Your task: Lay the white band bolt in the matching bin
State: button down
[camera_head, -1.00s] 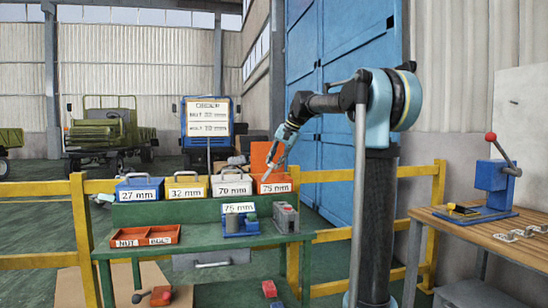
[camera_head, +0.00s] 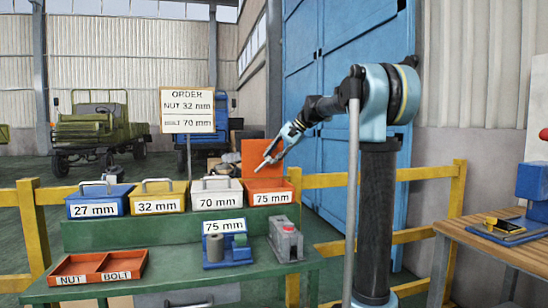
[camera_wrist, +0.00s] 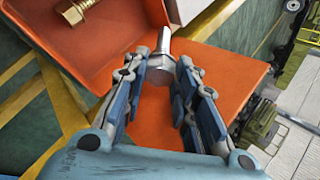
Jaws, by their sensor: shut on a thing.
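My gripper (camera_head: 272,152) is shut on a pale grey bolt, above the open orange 75 mm bin (camera_head: 253,187). In the wrist view the gripper (camera_wrist: 163,85) grips the bolt (camera_wrist: 158,62) by its head end, its shank pointing away; no white band can be made out. Under it are the orange bin's inside (camera_wrist: 112,35), with a brass-coloured bolt (camera_wrist: 76,12), and its raised lid (camera_wrist: 225,75). The white 70 mm bin (camera_head: 200,200) is shut, directly left of the orange bin. A sign (camera_head: 188,122) reads nut 32 mm, bolt 70 mm.
Shut yellow 32 mm (camera_head: 143,206) and blue 27 mm (camera_head: 80,209) bins stand farther left. An orange nut-and-bolt tray (camera_head: 99,278), a blue fixture marked 75 mm (camera_head: 212,253) and a grey device (camera_head: 287,242) are on the green bench (camera_head: 170,270). A yellow railing (camera_head: 390,177) runs behind.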

jog(key=shift+w+f, duration=0.1)
jog(key=shift+w, duration=0.3)
jog(key=shift+f, duration=4.4)
jog(key=c, duration=1.2)
grip_release()
jog(key=v, duration=1.2)
